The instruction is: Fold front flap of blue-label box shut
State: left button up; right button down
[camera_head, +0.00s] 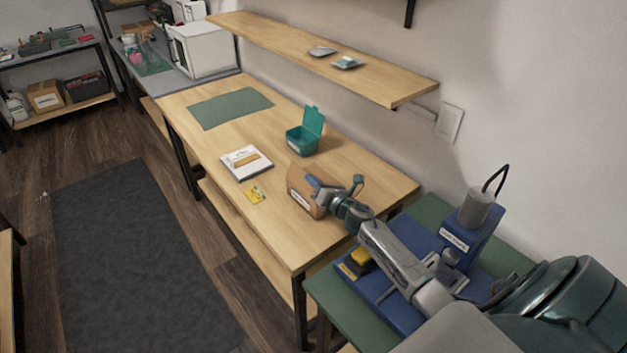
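A brown cardboard box (296,180) stands near the right end of the wooden workbench. A pale label (300,201) shows low on its near side; I cannot make out any blue on it. My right gripper (336,184) reaches in from the right, over the right part of the box, with its two fingers spread apart. One finger overlaps the box's upper edge in the picture; I cannot tell whether it touches. The gripper and wrist hide the box's right part, and the flaps' state is unclear. My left gripper is out of view.
A wall shelf (290,52) overhangs the back. A blue device (465,235) stands right, beside my arm.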

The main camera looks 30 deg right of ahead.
jog(key=shift+w+d+f, duration=0.1)
jog(key=shift+f, duration=0.05)
jog(key=shift+d+f+m, duration=0.15)
jog(key=shift+d+m, duration=0.05)
jog(key=shift+m, duration=0.3)
jog(key=shift+d+f+m, duration=0.2)
jog(key=shift+m, duration=0.4)
jog(key=shift+d+f+m+b, duration=0.3)
jog(key=shift+m+b, duration=0.05)
jog(key=shift+m, duration=0.55)
jog(key=c, duration=1.6)
grip_release()
jog(key=shift+w, duration=0.1)
jog(key=shift+c, duration=0.2)
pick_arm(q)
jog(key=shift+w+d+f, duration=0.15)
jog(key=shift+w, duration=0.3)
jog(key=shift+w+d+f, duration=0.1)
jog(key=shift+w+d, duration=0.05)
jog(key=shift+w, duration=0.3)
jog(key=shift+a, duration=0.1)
